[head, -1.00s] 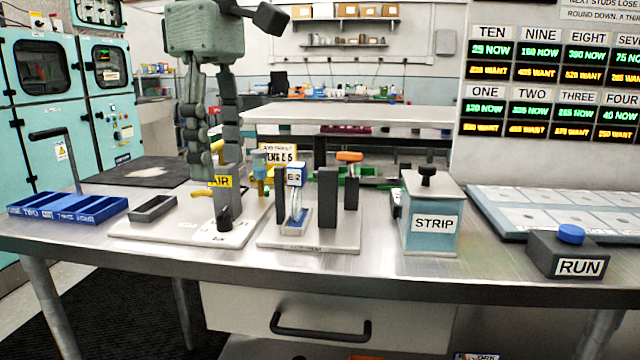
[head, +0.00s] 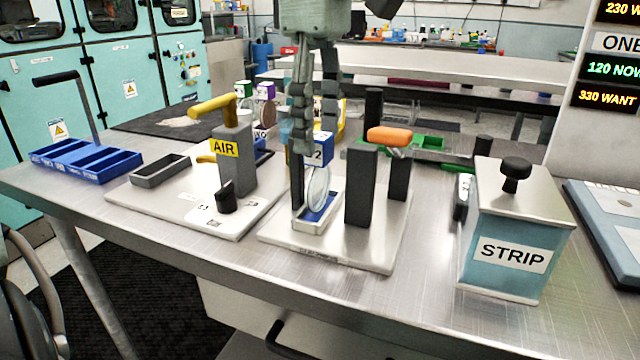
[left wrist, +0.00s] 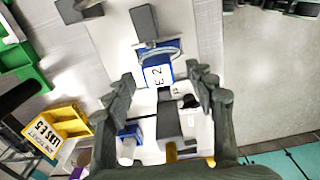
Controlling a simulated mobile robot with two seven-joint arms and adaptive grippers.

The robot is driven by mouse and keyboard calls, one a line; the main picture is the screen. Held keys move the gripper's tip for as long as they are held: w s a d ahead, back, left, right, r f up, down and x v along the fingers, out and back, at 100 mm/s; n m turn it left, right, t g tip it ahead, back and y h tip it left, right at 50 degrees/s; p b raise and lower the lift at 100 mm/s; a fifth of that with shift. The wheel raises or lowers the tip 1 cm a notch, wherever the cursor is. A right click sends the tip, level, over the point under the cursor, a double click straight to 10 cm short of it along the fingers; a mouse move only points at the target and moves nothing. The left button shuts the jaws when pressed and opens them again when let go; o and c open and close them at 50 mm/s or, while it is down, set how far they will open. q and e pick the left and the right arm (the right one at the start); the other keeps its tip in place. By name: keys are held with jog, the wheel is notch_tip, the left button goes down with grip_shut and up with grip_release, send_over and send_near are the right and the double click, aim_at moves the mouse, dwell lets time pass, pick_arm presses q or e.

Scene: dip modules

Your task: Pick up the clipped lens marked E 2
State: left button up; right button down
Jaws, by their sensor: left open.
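The clipped lens marked E 2 (head: 318,188) stands upright in a small blue-lined tray on a white plate (head: 345,248). It is a clear round disc with a blue and white clip on top. In the left wrist view its E 2 label (left wrist: 158,76) lies between the fingertips. My left gripper (head: 316,136) points down, with its fingers around or just above the clip. It is open in the left wrist view (left wrist: 161,80) and grips nothing. The fingers partly hide the clip in the head view.
Dark posts (head: 361,187) and an orange-handled lever stand right of the lens. The AIR post (head: 233,160) with a yellow handle stands left. The STRIP box (head: 515,230) is at right. A blue divided tray (head: 85,165) is far left. The table front is clear.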

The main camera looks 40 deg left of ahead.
aim_at(319, 177)
pick_arm(q)
notch_tip(319, 177, down, 2)
jog(key=shift+f, duration=0.25)
jog(key=shift+w, duration=0.1)
jog(key=shift+c, duration=1.1)
jog(key=c, duration=0.7)
grip_shut()
pick_arm(e)
jog(key=shift+s+d+f, duration=0.15)
jog(key=shift+d+f, duration=0.2)
jog(key=shift+f, duration=0.25)
